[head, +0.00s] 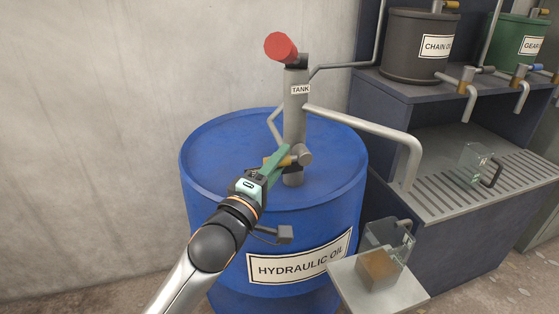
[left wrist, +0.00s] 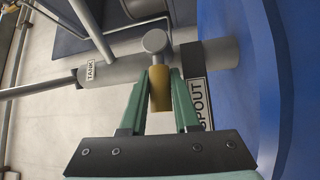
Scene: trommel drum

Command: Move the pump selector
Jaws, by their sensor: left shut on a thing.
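The pump (head: 294,110) stands upright on the blue hydraulic oil drum, with a TANK label (head: 300,89) high on its column. Its selector lever (head: 284,162) has a yellow grip and a grey round hub (head: 304,155); it sticks out sideways to the left. My left gripper (head: 277,160) is shut on the lever's grip. In the left wrist view the yellow grip (left wrist: 160,92) sits between the green fingers (left wrist: 160,100). The TANK label lies to the left there, and a SPOUT label (left wrist: 198,105) lies to the right, partly hidden by a finger. My right gripper is not in view.
The drum (head: 215,160) stands beside a dark shelf unit with a grated tray (head: 440,195). A pipe (head: 360,126) runs from the pump to the right. A jug (head: 385,255) stands on a small ledge in front. A red knob (head: 280,46) tops the pump.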

